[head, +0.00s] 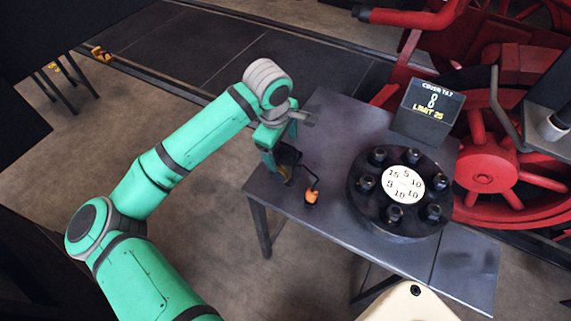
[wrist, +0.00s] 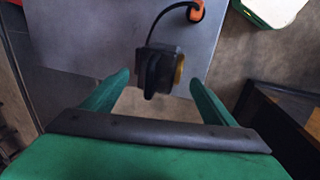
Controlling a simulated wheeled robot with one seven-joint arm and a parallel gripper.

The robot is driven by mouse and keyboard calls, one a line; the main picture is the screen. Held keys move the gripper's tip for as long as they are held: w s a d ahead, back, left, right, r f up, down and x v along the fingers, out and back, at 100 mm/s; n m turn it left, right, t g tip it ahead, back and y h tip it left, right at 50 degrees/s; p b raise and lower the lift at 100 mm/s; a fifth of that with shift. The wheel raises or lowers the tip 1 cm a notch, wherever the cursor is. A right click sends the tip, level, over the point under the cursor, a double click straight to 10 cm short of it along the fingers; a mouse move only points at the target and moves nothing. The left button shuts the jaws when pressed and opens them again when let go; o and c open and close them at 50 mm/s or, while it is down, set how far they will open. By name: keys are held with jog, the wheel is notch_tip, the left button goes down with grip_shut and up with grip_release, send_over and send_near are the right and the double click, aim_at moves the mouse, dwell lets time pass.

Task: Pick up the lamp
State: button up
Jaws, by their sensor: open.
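The lamp appears to be the small black block with a yellow round face (wrist: 160,68) in the wrist view, at the table's edge. A black cord runs from it to an orange piece (wrist: 197,10), which also shows on the table in the head view (head: 311,196). My gripper (wrist: 160,82) is open, its two green fingers apart with the lamp in line with the gap, just beyond or between the tips. I cannot tell how deep it sits between them. In the head view my gripper (head: 277,160) partly hides the dark lamp (head: 289,163).
The grey table (head: 325,127) carries a black round flange (head: 368,217) with several bolts and a white numbered disc (head: 403,184). A dark display sign (head: 428,112) stands behind it. Red wheels (head: 487,172) lie beyond. The table top left of the flange is mostly clear.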

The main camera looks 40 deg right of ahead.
aim_at(285, 156)
jog(key=shift+w+d+f, duration=0.1)
jog(key=shift+d+f, duration=0.1)
jog(key=shift+f, duration=0.7)
jog(key=shift+w+d+f, duration=0.1)
jog(key=shift+d+f, duration=0.15)
jog(key=shift+f, duration=0.65)
jog(key=shift+w+d+f, duration=0.1)
jog(key=shift+d+f, duration=0.1)
jog(key=shift+f, duration=0.7)
jog(key=shift+c, duration=0.5)
jog(key=c, duration=1.1)
